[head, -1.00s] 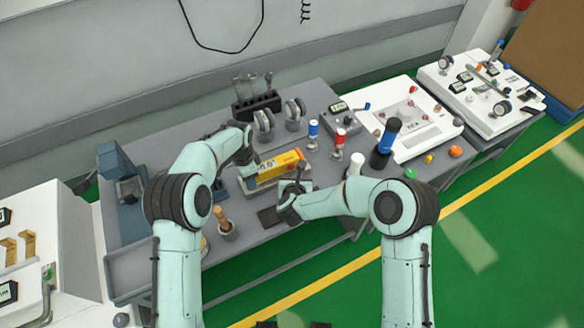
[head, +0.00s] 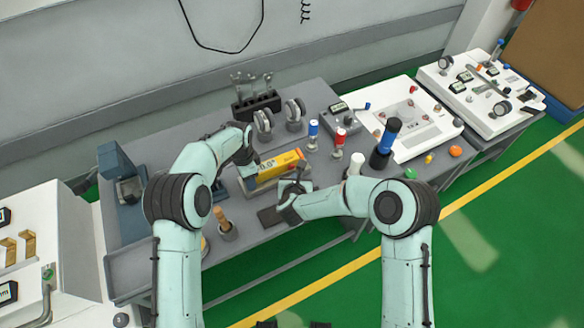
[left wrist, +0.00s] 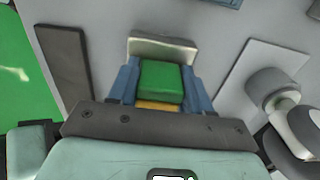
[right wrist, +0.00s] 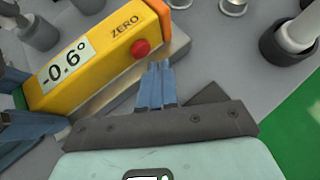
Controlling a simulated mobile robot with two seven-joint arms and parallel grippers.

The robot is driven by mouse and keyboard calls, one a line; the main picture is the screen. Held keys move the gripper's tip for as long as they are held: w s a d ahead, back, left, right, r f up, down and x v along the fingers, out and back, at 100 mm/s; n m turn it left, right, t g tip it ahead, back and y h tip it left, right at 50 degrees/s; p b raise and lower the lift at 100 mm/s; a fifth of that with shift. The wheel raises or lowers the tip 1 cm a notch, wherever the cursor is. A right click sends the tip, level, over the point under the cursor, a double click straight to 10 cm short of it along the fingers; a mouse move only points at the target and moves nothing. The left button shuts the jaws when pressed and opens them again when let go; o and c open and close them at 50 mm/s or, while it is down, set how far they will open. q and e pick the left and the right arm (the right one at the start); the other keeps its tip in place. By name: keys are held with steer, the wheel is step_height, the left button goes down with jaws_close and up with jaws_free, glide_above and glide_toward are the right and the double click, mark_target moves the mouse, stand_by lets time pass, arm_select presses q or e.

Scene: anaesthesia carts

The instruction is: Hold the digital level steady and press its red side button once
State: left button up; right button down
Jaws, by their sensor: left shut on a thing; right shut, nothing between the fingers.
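The yellow digital level (head: 278,168) rests on a grey block on the table. In the right wrist view its body (right wrist: 95,58) shows a display reading -0.6°, the word ZERO and a round red button (right wrist: 140,48). My left gripper (left wrist: 157,80) is shut on the level's left end, with a green part and some yellow between its blue fingers. My right gripper (right wrist: 158,68) is shut and empty. Its fingertips are close to the level's front side, just below and right of the red button. I cannot tell whether they touch it.
A black rack (head: 257,105) and round grey gauges stand behind the level. Blue and red handled pieces (head: 339,139) stand to its right. A dark flat plate (head: 270,215) lies in front. A wooden-handled tool (head: 224,222) stands front left.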

steer(key=shift+w, duration=0.15)
steer(key=shift+w+a, duration=0.2)
steer(key=shift+w, duration=0.05)
steer(key=shift+w+a, duration=0.3)
steer(key=shift+w, duration=0.2)
stand_by(1.2)
steer(key=shift+s+d+r, duration=0.1)
steer(key=shift+s+d, duration=0.4)
steer(key=shift+s, duration=0.4)
steer(key=shift+s+d, duration=0.4)
steer(key=shift+s, duration=0.35)
steer(key=shift+s+d, duration=0.45)
steer(key=shift+s, duration=0.25)
steer(key=shift+s+d, duration=0.4)
steer(key=shift+s, duration=0.35)
